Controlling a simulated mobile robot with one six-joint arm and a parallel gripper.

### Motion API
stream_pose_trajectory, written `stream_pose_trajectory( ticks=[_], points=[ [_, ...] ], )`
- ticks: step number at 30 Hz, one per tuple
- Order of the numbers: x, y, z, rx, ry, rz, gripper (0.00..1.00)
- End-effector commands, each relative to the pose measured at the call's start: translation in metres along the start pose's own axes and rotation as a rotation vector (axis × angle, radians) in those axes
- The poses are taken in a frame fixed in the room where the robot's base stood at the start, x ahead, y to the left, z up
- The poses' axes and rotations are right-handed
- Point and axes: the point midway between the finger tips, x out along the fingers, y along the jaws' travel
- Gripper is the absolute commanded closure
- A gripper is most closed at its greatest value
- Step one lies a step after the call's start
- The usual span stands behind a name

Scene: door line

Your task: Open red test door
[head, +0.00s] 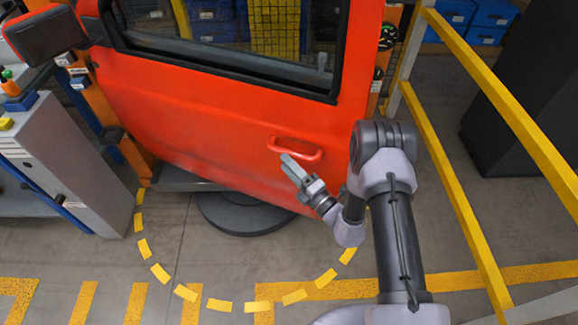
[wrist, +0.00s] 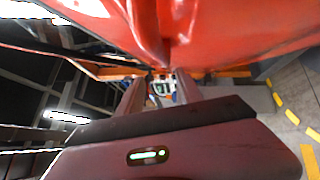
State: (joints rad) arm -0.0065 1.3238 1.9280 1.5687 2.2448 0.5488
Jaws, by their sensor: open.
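The red test door (head: 200,120) fills the middle of the head view, with a window at its top and a mirror at its upper left. Its red bar handle (head: 302,152) is near the lower right of the panel. My gripper (head: 287,162) is open, its fingertips at the handle's left end and just below it. The fingers partly cover the handle, and I cannot tell whether they touch it. In the wrist view, my open gripper (wrist: 160,80) has its two fingers pointing ahead, with the red door surface (wrist: 230,30) close above them.
A dashed yellow arc (head: 220,305) curves over the floor before the door. A yellow railing (head: 455,190) runs along the right, with a dark cabinet (head: 515,110) behind it. A grey cabinet (head: 65,160) stands left. A dark round base (head: 240,215) sits under the door.

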Motion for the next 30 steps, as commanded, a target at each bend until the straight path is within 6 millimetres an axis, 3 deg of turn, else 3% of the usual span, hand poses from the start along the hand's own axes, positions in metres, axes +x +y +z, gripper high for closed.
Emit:
stream_pose_trajectory(
  ticks=[5,15,18,24,30],
  points=[
    [-0.016,0.0,0.001,0.002,-0.003,-0.003,0.57],
    [-0.124,0.001,0.003,0.003,-0.009,-0.003,0.57],
    [-0.149,0.001,0.003,0.002,-0.007,-0.001,0.57],
    [-0.172,0.0,0.002,0.001,-0.002,0.0,0.57],
    [-0.174,-0.001,0.001,0.0,0.0,0.0,0.57]
  ],
)
